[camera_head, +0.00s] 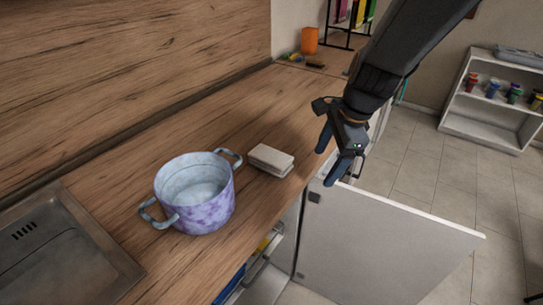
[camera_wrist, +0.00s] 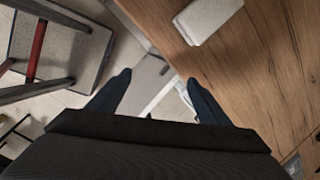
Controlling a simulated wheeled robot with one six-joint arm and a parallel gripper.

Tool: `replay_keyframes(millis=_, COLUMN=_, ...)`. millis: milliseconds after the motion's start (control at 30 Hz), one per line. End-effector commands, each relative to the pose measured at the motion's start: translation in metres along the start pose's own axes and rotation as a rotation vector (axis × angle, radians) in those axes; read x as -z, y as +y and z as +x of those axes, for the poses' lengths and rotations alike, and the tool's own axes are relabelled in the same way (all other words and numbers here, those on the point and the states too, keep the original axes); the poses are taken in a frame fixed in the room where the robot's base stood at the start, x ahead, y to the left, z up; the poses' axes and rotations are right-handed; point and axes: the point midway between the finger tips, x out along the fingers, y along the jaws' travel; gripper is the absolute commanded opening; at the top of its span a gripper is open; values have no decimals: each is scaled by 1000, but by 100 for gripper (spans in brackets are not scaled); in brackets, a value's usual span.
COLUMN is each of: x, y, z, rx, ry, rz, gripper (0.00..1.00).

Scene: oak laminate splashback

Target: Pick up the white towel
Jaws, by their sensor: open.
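The white towel (camera_head: 270,160) is a small folded, off-white block lying flat on the wooden counter, right of the pot. In the wrist view the towel (camera_wrist: 207,20) is at the top, right of centre, partly cut off by the frame edge. My gripper (camera_head: 335,164) is open and empty. It hangs in the air to the right of the towel, by the counter's front edge and near the open cabinet door. In the wrist view its two dark fingers (camera_wrist: 158,90) are spread apart with nothing between them, and the towel is beyond the right finger.
A purple-white pot (camera_head: 205,207) with two handles stands left of the towel. A sink (camera_head: 90,275) is at lower left. An open cabinet door (camera_head: 385,245) juts out below the counter. An orange cup (camera_head: 309,41) stands at the back. A shelf (camera_head: 485,125) is at right.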

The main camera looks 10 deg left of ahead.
Motion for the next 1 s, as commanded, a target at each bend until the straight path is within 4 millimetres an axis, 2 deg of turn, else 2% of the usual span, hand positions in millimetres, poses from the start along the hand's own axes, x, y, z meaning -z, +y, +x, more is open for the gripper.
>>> replay_keyframes(millis=33, x=-20, y=-14, z=-1, rx=8, ry=-22, rz=106, gripper=72)
replay_keyframes(millis=100, x=-43, y=-32, z=1, rx=17, ry=-53, rz=269, gripper=72)
replay_keyframes(millis=200, x=-72, y=-51, z=3, rx=19, ry=-92, rz=463, gripper=72)
replay_keyframes(millis=333, x=-98, y=-66, z=4, rx=14, ry=-128, rz=632, gripper=72)
replay_keyframes(millis=533, x=-111, y=-73, z=13, rx=8, ry=-146, rz=723, gripper=72)
replay_keyframes(millis=833, x=-114, y=-73, z=41, rx=6, ry=-145, rz=722, gripper=72)
replay_keyframes(millis=1000, x=-116, y=-73, z=64, rx=6, ry=-144, rz=721, gripper=72)
